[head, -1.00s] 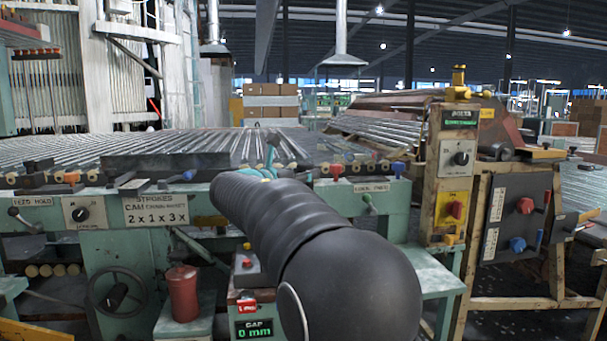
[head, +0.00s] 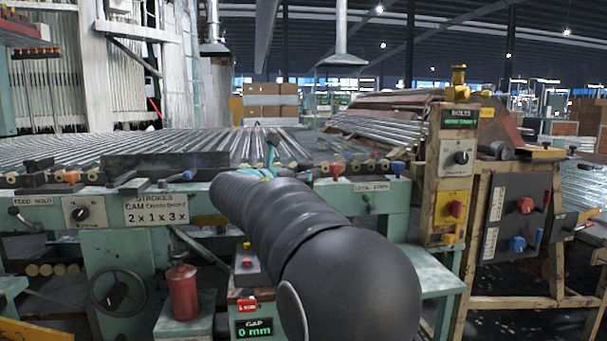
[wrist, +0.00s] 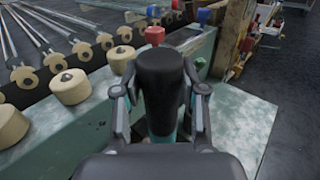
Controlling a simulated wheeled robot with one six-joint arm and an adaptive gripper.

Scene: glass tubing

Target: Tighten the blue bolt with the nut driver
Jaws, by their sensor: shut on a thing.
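My gripper (wrist: 160,92) is shut on a dark tool handle, which I take to be the nut driver (wrist: 160,72). The handle is thick, black and rounded, with a finger on each side, and a teal part shows below it. The tool's working tip is hidden. A blue bolt-like head (head: 398,167) stands on the machine's front rail, right of a red one (head: 336,170). The blue head also shows beyond the gripper in the wrist view (wrist: 203,15), apart from the tool. In the head view my black arm hides most of the gripper.
Another blue-ended piece (head: 187,175) lies on the rail at left. Glass tubes (head: 200,145) cover the bed behind the rail. Cream rollers (wrist: 71,87) line the bed edge. A wooden post with a red knob (head: 455,208) and a dark panel (head: 518,225) stand at right.

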